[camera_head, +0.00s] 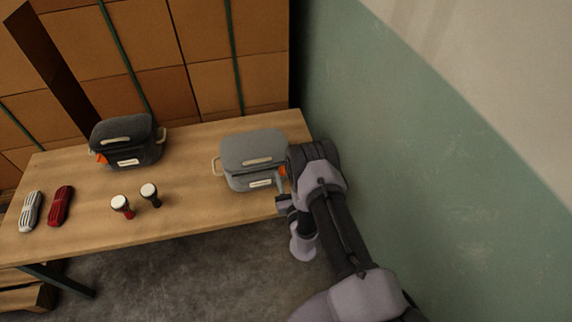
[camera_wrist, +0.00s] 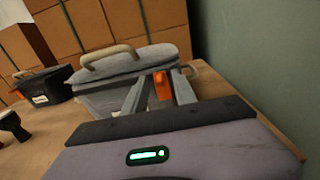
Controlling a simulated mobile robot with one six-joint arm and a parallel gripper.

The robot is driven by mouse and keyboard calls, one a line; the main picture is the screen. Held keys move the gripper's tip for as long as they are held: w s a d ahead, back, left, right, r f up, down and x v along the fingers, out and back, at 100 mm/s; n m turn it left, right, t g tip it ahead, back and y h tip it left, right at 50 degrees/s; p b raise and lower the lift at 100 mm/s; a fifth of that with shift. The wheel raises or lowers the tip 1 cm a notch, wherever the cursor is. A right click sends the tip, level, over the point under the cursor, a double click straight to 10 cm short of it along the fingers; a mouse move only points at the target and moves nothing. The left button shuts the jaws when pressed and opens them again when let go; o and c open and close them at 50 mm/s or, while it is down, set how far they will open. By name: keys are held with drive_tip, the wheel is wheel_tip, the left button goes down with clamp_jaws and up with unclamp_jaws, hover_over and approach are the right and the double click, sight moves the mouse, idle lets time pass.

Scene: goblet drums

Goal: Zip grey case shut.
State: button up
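The grey case (camera_head: 253,152) stands at the right end of the wooden table, with its lid down, a pale top handle and side handles. I cannot tell how far its zip is closed. Its orange zip pull (camera_head: 283,171) is at the front right corner. My gripper (camera_head: 284,188) is at that corner, partly hidden by my own arm. In the wrist view, the grey case (camera_wrist: 110,91) fills the middle, and the orange pull (camera_wrist: 161,86) shows between the two fingers of my gripper (camera_wrist: 158,83). The fingers look apart, with a gap left of the pull.
A black case (camera_head: 127,141) with an orange pull stands at the back left. Two small goblet drums (camera_head: 122,206) (camera_head: 150,194) stand mid-table. A striped rope bundle (camera_head: 31,211) and a red one (camera_head: 60,205) lie left. A green wall (camera_head: 440,160) is close on the right.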

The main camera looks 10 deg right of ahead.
drive_tip(key=shift+w, duration=0.15)
drive_tip(key=shift+a, duration=0.1)
drive_tip(key=shift+c, duration=0.4)
clamp_jaws()
idle(0.9)
